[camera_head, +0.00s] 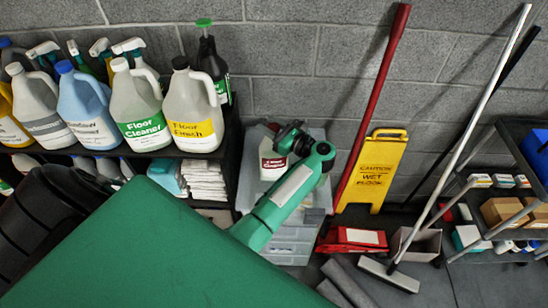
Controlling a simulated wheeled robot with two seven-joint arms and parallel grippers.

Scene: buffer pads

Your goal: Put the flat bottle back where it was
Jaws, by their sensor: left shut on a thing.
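My left arm reaches up from the lower middle, and its black gripper (284,140) is over the grey drawer unit by the wall. The gripper is shut on a white flat bottle (271,162) with a dark red band on its label. The bottle looks upright, just below and left of the wrist. The fingers partly hide the bottle's top. I cannot tell whether its base touches the unit's top (250,195). My right gripper is not in view.
A dark shelf at left holds several jugs, including a floor cleaner jug (140,110), and spray bottles. Folded white cloths (205,180) lie below. A yellow wet floor sign (371,170), a red-handled tool (375,100), a broom (390,274) and a stocked cart (500,200) stand at right.

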